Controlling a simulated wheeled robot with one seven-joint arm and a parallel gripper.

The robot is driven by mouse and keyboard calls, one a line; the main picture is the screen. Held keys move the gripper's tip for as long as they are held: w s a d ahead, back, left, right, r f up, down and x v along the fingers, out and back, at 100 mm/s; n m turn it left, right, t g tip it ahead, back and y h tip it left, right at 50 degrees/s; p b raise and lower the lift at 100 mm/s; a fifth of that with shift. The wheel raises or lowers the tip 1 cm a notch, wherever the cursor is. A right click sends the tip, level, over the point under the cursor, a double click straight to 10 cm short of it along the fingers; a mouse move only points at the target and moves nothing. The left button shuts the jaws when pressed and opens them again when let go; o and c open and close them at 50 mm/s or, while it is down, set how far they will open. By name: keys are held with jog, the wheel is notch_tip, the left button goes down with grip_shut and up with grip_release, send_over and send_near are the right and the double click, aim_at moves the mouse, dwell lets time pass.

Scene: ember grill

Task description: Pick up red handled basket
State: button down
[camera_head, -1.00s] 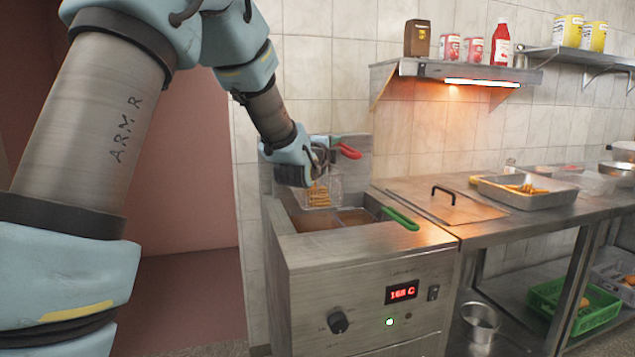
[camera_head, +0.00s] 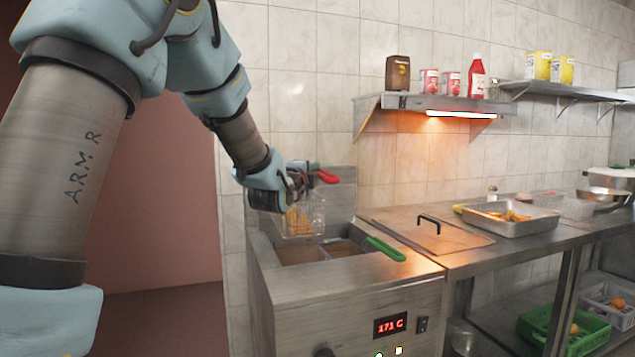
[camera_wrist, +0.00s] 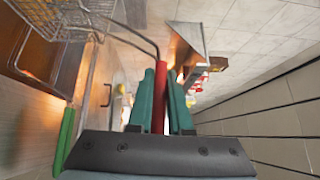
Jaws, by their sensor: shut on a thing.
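The red handled basket is a wire fry basket (camera_head: 304,215) with golden fries in it. It hangs above the left side of the fryer in the head view. Its red handle (camera_head: 327,176) sticks out to the right of my gripper (camera_head: 306,175). In the wrist view my gripper (camera_wrist: 160,98) is shut on the red handle (camera_wrist: 160,85), with a teal finger on each side. The wire basket also shows at the top left of the wrist view (camera_wrist: 62,18). The jaws partly hide the handle.
The fryer (camera_head: 340,290) reads 171 C. A green handle (camera_head: 386,249) rests over its right side. A counter with a black-handled lid (camera_head: 430,232) and a metal tray (camera_head: 505,218) stands to the right. A lit shelf (camera_head: 440,103) hangs on the wall above.

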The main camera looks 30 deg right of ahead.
jog(key=s+a+r+b, duration=0.2)
jog(key=a+r, duration=0.4)
jog(key=a, duration=0.6)
jog(key=shift+s+r, duration=0.15)
jog(key=shift+r, duration=0.15)
